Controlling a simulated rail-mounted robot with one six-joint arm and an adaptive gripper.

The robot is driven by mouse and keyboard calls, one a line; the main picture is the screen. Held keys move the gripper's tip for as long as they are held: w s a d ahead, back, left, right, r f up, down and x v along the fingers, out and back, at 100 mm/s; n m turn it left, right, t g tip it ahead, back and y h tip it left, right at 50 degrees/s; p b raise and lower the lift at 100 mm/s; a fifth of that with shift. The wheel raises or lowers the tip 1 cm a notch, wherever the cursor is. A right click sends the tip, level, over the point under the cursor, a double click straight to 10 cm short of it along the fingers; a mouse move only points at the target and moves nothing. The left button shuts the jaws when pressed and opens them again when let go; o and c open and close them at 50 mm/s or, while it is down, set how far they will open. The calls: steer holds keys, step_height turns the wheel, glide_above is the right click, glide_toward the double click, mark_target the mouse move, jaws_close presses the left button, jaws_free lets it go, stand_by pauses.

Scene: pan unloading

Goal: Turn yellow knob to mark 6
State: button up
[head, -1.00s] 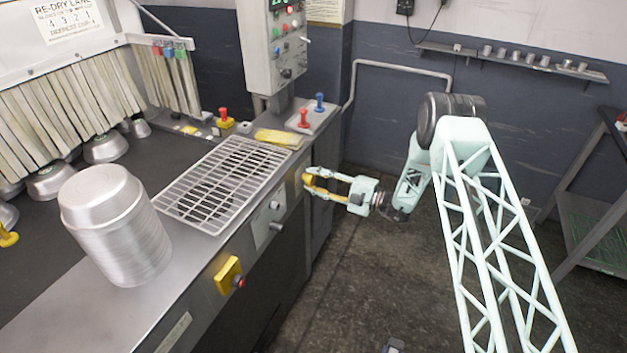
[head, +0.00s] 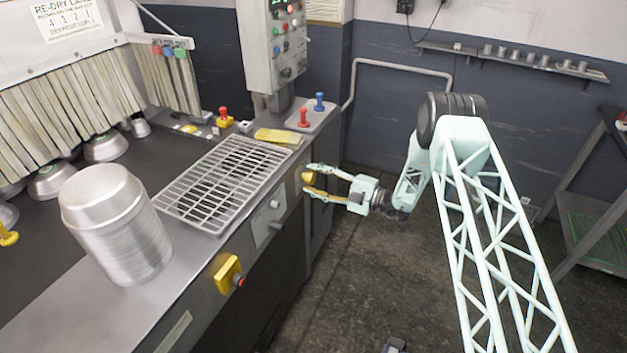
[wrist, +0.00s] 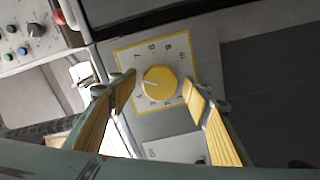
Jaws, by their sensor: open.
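The yellow knob (wrist: 160,81) sits on a square white dial plate (wrist: 181,45) with a yellow border and marks around it. A pale pointer line on the knob points toward the left of the wrist picture; the marks are too small to read surely. In the head view the knob (head: 308,177) shows on the front face of the counter. My gripper (head: 308,179) is open in front of it. In the wrist view my gripper (wrist: 160,90) has one finger on each side of the knob, with visible gaps to it.
A wire rack (head: 215,180) and a stack of metal pans (head: 115,225) stand on the counter (head: 190,270). A yellow box with a red button (head: 229,274) juts from the counter front. The control box (head: 275,45) stands above. The floor before the counter is clear.

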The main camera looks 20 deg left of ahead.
steer(key=shift+d, duration=0.1)
steer(key=s+d, duration=0.1)
steer(key=d, duration=1)
steer(key=shift+d, duration=0.4)
steer(key=shift+s+r, duration=0.1)
